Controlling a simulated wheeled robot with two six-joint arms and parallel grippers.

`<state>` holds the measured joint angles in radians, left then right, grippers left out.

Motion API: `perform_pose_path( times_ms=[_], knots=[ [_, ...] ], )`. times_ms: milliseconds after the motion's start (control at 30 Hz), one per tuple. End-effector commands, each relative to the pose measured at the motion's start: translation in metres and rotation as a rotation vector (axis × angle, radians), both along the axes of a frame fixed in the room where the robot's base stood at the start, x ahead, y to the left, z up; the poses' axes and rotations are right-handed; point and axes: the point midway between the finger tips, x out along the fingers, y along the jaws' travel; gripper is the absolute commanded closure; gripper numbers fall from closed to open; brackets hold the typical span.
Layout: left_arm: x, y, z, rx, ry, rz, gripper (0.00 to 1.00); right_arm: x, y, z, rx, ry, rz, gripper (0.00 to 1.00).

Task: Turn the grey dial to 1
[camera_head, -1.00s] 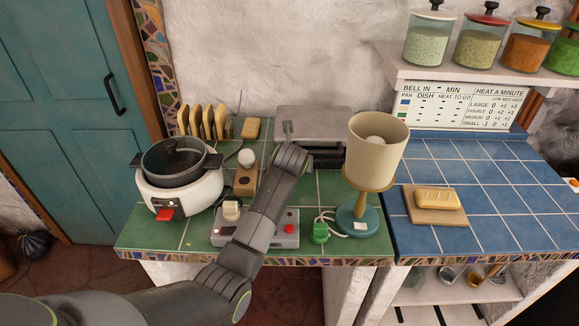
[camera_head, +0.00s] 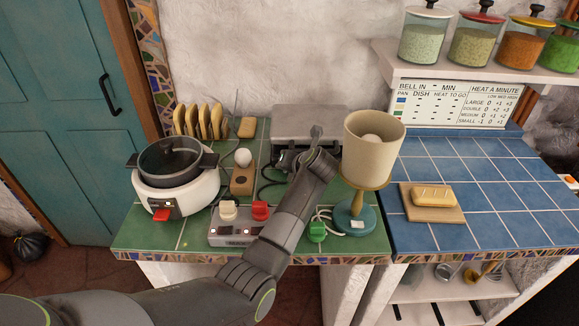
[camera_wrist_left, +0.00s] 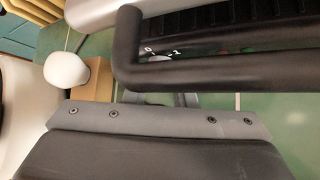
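The grey metal appliance (camera_head: 306,117) stands at the back of the green-tiled counter; it also shows in the left wrist view (camera_wrist_left: 90,10). In that view the marks 0 and 1 show behind its thick black handle (camera_wrist_left: 220,78). My right gripper is not in view.
A lamp (camera_head: 374,145) stands close right of my left arm. A white cooker (camera_head: 180,195) is at left. The blue-tiled counter (camera_head: 500,190) is mostly clear.

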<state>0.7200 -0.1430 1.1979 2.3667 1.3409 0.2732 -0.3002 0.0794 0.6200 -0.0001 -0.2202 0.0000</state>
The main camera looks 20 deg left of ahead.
Motion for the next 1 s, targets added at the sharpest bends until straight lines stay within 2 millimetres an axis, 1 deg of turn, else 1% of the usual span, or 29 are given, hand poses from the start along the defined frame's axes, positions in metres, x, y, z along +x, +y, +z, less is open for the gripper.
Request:
perform_pose_path(
  times_ms=[33, 133, 167, 433, 567, 833, 1000],
  knots=[
    [-0.0003, 0.0001, -0.0007, -0.001, 0.001, 0.000, 0.69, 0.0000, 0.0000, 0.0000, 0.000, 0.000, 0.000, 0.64],
    [-0.0002, 0.0001, -0.0005, -0.001, 0.001, 0.000, 0.56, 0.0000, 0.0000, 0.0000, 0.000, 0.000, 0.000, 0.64],
    [-0.0002, 0.0001, -0.0005, -0.001, 0.001, 0.000, 0.55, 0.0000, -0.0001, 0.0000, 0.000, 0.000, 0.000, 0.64],
    [-0.0001, 0.0005, 0.0000, -0.004, -0.001, 0.000, 0.55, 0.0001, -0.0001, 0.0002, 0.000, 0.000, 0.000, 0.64],
    [-0.0003, 0.0019, 0.0009, -0.036, -0.011, 0.002, 0.55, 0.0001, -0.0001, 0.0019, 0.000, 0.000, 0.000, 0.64],
    [-0.0015, 0.0072, 0.0023, -0.230, -0.069, 0.003, 0.55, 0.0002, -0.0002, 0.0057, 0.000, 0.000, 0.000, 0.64],
    [-0.0022, 0.0099, 0.0009, -0.372, -0.110, 0.002, 0.55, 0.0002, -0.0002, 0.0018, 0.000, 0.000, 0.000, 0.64]
  ],
)
